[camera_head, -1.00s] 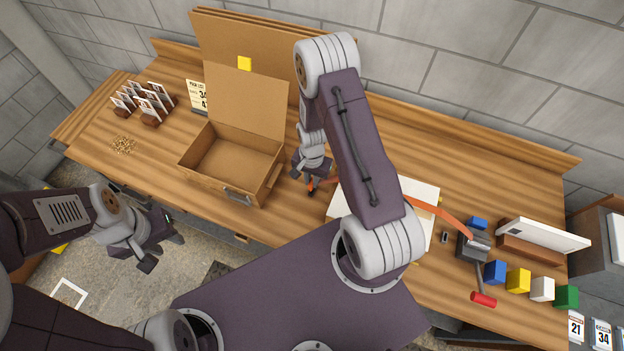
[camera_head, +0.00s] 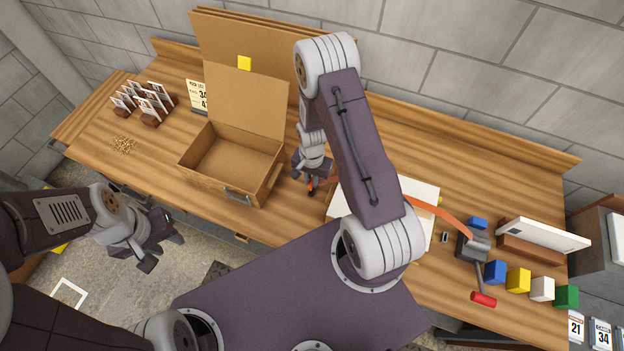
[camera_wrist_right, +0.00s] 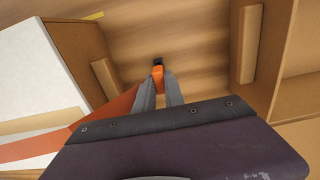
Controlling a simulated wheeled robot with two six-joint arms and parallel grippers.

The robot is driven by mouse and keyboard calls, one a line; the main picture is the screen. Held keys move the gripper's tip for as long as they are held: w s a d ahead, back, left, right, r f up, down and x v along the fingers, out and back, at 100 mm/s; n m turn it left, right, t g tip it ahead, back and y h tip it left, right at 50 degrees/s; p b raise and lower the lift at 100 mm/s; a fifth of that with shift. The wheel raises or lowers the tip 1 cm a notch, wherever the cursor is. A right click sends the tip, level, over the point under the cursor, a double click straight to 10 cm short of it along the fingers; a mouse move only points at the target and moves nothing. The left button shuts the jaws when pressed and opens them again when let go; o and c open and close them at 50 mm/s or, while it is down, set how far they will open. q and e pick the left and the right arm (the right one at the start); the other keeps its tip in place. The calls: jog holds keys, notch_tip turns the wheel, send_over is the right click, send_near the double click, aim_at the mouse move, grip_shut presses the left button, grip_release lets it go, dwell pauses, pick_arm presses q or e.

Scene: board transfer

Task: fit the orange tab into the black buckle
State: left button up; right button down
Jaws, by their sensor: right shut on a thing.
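My right gripper (camera_head: 311,181) is low over the table, just right of the open cardboard box. It is shut on the orange tab (camera_wrist_right: 157,74), which sticks out between the fingertips in the right wrist view. The black buckle (camera_wrist_right: 157,62) is directly at the tab's front end, and its dark shape also shows below the gripper in the head view (camera_head: 310,191). I cannot tell whether the tab is inside it or only touching it. An orange strap (camera_head: 452,219) runs right from the tab, behind my arm. My left gripper (camera_head: 160,241) is open and empty, off the table's front edge.
The open cardboard box (camera_head: 225,170) stands left of my right gripper. A white-topped board or box (camera_head: 420,188) lies under my right arm. A grey device (camera_head: 473,245), a red-handled tool (camera_head: 483,299) and coloured blocks (camera_head: 518,280) are at the right. Photo holders (camera_head: 150,100) are far left.

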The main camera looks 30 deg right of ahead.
jog(key=shift+f+b, duration=1.15)
jog(key=shift+f, duration=0.3)
jog(key=c, duration=1.3)
grip_release()
jog(key=shift+c, duration=0.2)
notch_tip(320, 180, up, 9)
jog(key=shift+r+b, duration=0.1)
jog(key=shift+b, duration=0.65)
